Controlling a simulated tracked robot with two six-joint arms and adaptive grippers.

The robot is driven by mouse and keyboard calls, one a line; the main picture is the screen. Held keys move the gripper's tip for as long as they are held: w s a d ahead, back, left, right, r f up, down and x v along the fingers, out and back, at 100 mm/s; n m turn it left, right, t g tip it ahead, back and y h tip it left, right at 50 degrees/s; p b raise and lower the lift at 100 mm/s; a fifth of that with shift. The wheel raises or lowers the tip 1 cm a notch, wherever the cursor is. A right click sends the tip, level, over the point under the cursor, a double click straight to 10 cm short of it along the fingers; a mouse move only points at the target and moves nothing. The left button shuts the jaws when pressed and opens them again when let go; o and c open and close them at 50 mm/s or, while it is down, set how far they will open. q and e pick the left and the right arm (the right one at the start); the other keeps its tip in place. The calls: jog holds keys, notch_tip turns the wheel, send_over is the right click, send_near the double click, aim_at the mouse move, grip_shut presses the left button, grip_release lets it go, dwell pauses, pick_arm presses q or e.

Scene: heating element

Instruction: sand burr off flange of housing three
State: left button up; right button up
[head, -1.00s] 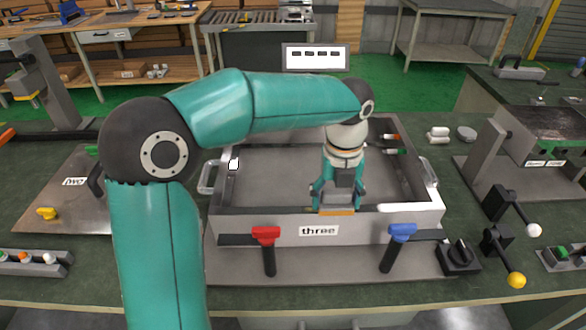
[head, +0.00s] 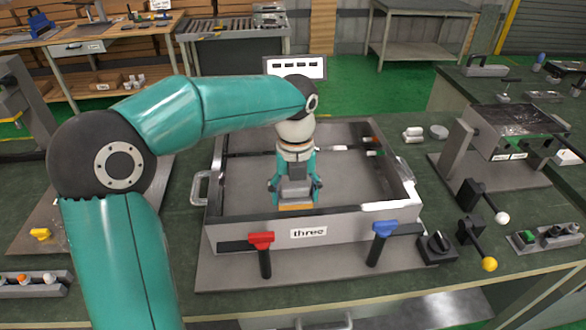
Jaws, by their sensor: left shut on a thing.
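Housing three (head: 345,231) is an open grey metal box with a "three" label on its front wall. My left gripper (head: 295,192) points down at the inner side of the front flange, near its middle. It is shut on a thin orange-tan block (head: 296,207), probably the sanding block. The block is at the front flange's edge; I cannot tell whether it touches. A bright white strip (head: 388,206) shows on the front flange to the right; I cannot tell whether it is burr or glare. My right gripper is not in view.
A red-handled clamp (head: 262,240) and a blue-handled clamp (head: 385,229) stand at the housing's front. A black knob (head: 437,246) and levers with white (head: 502,218) and yellow (head: 489,264) balls are to the right.

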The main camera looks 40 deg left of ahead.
aim_at(294, 185)
pick_arm(q)
notch_tip(294, 185, up, 3)
jog(key=shift+s+r+p, duration=0.1)
jog(key=shift+p, duration=1)
jog(key=shift+r+p, duration=0.65)
jog(key=shift+p, duration=0.05)
